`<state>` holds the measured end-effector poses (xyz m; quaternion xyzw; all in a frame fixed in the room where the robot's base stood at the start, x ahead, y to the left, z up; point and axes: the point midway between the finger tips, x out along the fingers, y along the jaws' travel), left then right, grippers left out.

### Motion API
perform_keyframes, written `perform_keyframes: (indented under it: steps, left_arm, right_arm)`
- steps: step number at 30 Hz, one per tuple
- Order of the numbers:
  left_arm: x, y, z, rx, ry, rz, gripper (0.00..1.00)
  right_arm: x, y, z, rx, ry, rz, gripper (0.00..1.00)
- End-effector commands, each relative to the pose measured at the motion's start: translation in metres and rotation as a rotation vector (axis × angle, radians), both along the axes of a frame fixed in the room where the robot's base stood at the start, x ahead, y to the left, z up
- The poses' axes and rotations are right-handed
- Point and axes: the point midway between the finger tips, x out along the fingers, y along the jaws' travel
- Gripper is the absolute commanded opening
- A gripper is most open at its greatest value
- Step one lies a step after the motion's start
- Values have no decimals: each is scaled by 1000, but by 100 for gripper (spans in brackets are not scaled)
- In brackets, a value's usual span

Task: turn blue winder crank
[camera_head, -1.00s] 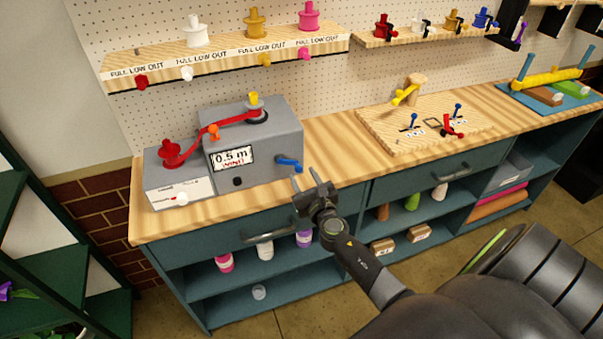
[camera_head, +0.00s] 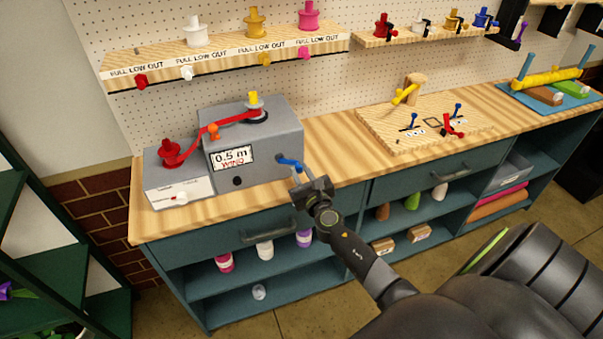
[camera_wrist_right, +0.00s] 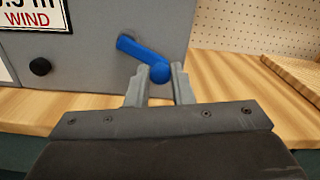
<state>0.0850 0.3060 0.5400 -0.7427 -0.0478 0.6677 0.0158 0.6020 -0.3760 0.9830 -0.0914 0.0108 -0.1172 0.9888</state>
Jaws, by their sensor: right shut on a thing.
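The grey winder box (camera_head: 262,133) stands on the wooden bench top, with a display reading "0.5 m WIND". Its blue crank (camera_head: 287,161) sticks out from the right part of its front face. In the right wrist view the crank arm (camera_wrist_right: 133,48) slopes down to the right, and its round knob sits between the fingertips. My right gripper (camera_head: 297,174) is shut on that knob (camera_wrist_right: 160,73). A red ribbon (camera_head: 228,123) runs from the red spool (camera_head: 170,153) to the top of the winder. My left gripper is not in view.
A black knob (camera_wrist_right: 39,66) is on the winder front, left of the crank. A wooden board (camera_head: 425,128) with small levers lies to the right. A drawer handle (camera_head: 269,232) is below the bench edge. Bare bench top (camera_head: 335,150) lies between winder and board.

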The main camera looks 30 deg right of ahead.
Motion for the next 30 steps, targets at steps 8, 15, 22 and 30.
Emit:
perform_keyframes:
  steps: [8,15,22,30]
  left_arm:
    - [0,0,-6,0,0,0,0]
    - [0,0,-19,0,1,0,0]
    - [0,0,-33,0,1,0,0]
    - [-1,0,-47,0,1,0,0]
  right_arm:
    - [0,1,-5,66,-16,0,0]
    - [1,5,-13,229,-55,0,0]
    - [3,12,-20,440,-106,1,0]
    - [5,21,-26,689,-166,0,0]
